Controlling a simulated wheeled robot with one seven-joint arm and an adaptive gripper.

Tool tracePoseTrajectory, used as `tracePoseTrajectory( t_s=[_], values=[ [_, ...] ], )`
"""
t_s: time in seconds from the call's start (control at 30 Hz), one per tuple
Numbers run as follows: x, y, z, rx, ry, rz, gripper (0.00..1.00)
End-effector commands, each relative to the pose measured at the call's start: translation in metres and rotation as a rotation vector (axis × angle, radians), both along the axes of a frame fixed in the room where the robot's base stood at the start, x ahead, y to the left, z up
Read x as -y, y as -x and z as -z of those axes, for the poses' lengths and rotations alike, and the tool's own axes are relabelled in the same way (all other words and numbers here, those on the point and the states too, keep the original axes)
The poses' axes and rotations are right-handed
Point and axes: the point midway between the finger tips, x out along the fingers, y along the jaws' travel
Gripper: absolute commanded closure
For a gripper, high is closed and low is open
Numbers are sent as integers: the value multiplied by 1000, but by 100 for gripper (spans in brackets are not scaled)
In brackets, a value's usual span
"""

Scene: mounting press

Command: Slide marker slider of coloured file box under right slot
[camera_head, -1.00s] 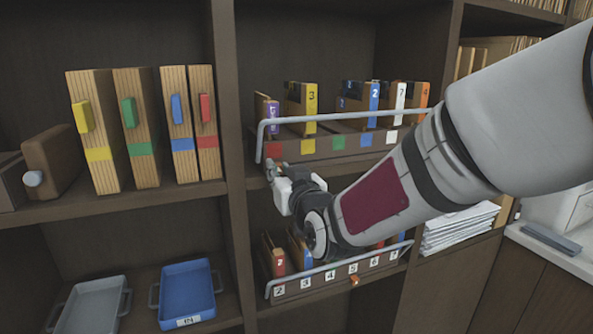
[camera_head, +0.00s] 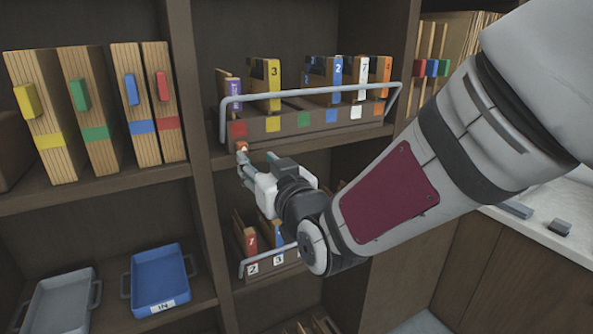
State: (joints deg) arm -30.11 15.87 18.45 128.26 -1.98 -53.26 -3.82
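The coloured file box (camera_head: 292,134) is on the upper middle shelf. Its front bears red, yellow, green, blue, white and orange squares, left to right. The orange marker slider (camera_head: 241,146) sits at the lower front edge, under the red square (camera_head: 238,128) at the left end. My gripper (camera_head: 257,157) is just below and right of the slider, its fingers apart. The left fingertip is close to the slider; I cannot tell whether they touch. Numbered files, including purple (camera_head: 235,95), yellow (camera_head: 273,85) and blue (camera_head: 336,80), stand in the box.
A grey rail (camera_head: 305,91) runs along the box front. The lower numbered box (camera_head: 268,262) is partly hidden by my arm. Binders (camera_head: 92,120) stand left; grey (camera_head: 58,300) and blue (camera_head: 160,278) trays lie below. A shelf upright (camera_head: 203,215) stands left of my gripper.

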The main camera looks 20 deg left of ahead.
Motion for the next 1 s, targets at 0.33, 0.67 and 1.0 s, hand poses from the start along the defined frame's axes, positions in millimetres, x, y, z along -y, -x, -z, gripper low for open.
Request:
tracePoseTrajectory(
  t_s=[0.33, 0.67, 1.0],
  values=[
    [29, 25, 0, 1, -1, 0, 62],
    [30, 26, 0, 0, -1, 0, 62],
    [126, -6, -3, -122, 198, 184, 62]
  ],
)
